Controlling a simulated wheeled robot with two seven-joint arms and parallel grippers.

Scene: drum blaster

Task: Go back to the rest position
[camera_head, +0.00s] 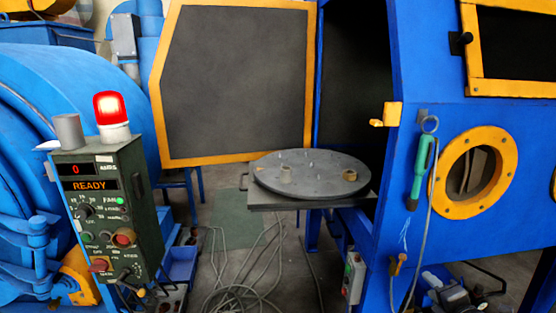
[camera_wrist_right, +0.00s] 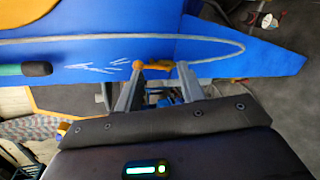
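My right gripper (camera_head: 438,287) shows at the lower right of the head view, in front of the blue blasting cabinet (camera_head: 405,180). In the right wrist view its two fingers (camera_wrist_right: 162,82) stand apart, with nothing held between them. An orange hook (camera_wrist_right: 153,65) on the blue panel appears beyond the fingertips; I cannot tell how far off it is. My left gripper cannot be made out clearly; dark parts at the lower left of the head view, below the control box, may belong to it.
The cabinet's orange-framed door (camera_head: 235,85) stands open. A round turntable (camera_head: 312,178) sits at its opening. A control box (camera_head: 108,215) reads READY under a lit red lamp (camera_head: 111,109). A green-handled hose tool (camera_head: 421,172) hangs on the cabinet. Cables (camera_head: 243,290) lie on the floor.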

